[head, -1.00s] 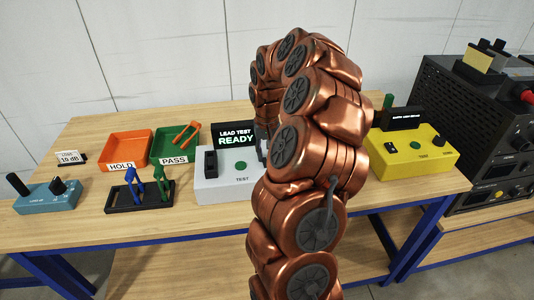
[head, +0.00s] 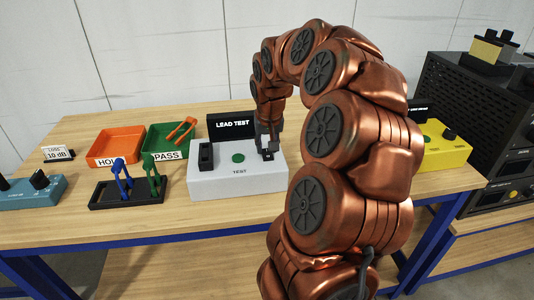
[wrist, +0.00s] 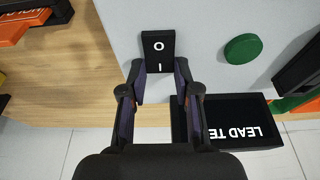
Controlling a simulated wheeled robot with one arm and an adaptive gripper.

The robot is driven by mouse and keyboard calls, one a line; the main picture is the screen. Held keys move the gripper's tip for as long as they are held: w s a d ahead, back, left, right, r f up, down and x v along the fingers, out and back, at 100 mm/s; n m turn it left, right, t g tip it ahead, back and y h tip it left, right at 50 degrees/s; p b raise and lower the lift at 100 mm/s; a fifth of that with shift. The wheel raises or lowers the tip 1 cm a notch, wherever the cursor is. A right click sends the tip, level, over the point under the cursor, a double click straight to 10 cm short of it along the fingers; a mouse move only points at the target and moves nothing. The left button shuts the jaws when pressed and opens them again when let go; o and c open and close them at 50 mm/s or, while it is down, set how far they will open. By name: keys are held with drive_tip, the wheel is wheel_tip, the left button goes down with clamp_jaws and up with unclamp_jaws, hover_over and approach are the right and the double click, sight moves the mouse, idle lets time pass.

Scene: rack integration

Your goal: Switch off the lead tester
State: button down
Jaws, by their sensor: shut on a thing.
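The lead tester (head: 215,183) is a light grey box on the bench, with a green TEST button (head: 238,158) and a raised dark screen (head: 232,126). The screen reads LEAD TEST, with no second line lit. Its black switch, marked O and I, shows in the wrist view (wrist: 158,50); in the head view it is at the tester's right side, partly behind my fingers. My gripper (head: 267,147) is down at that switch. In the wrist view my gripper (wrist: 160,70) has a finger on each side of the switch, shut on it.
An orange HOLD tray (head: 117,134) and a green PASS tray (head: 160,132) with an orange lead lie left of the tester. A black stand (head: 105,199) holds blue and green leads. A yellow tester (head: 440,155) stands right, partly behind my arm.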

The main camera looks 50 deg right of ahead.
drive_tip(key=shift+r, duration=0.1)
drive_tip(key=c, duration=0.8)
unclamp_jaws()
drive_tip(key=shift+c, duration=0.2)
drive_tip(key=v, duration=1.2)
drive_tip(key=shift+a, duration=0.1)
